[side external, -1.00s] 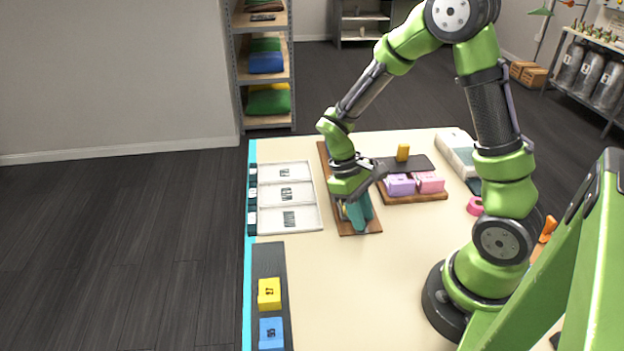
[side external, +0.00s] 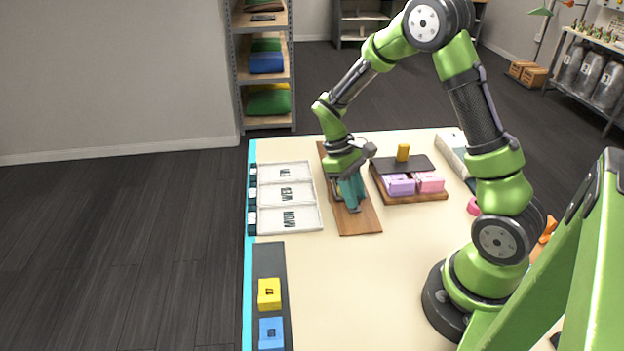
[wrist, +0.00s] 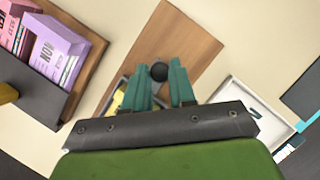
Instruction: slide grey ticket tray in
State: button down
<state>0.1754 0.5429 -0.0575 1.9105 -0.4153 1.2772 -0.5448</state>
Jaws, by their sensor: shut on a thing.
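My gripper (side external: 353,207) has teal fingers and is low over a long brown wooden board (side external: 358,222). In the wrist view, my gripper (wrist: 160,66) is closed around a round black knob (wrist: 158,72) between its fingertips. Behind the fingers, a grey-rimmed tray with something yellow in it (wrist: 121,101) shows in part, over the board. It appears to be the grey ticket tray; most of it is hidden by the fingers and palm. Whether the knob joins the tray cannot be seen. In the side view my gripper hides the tray.
A white three-compartment tray with printed cards (side external: 318,214) lies left of the board. To the right, a wooden stand (side external: 420,197) holds a purple box (side external: 399,185) and a pink box (side external: 430,182). A dark strip with yellow and blue blocks (side external: 270,258) lies in front. The table's middle front is clear.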

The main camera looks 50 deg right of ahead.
jog(key=c, duration=1)
grip_release()
jog(key=shift+w+d, duration=0.15)
jog(key=shift+d, duration=0.05)
jog(key=shift+o, duration=0.2)
jog(key=v, duration=1.7)
jog(key=s+a+r+m+t+y, duration=0.1)
jog(key=s+a+r+m+t, duration=0.1)
jog(key=s+a+t, duration=0.4)
jog(key=s+a+r+m+t+y, duration=0.1)
jog(key=s+a+r+m+t, duration=0.1)
jog(key=s+a+t, duration=0.3)
jog(key=s+a+r, duration=0.1)
jog(key=s, duration=0.2)
jog(key=shift+s+a+r+t, duration=0.2)
jog(key=shift+s+r+t, duration=0.15)
jog(key=shift+t, duration=0.05)
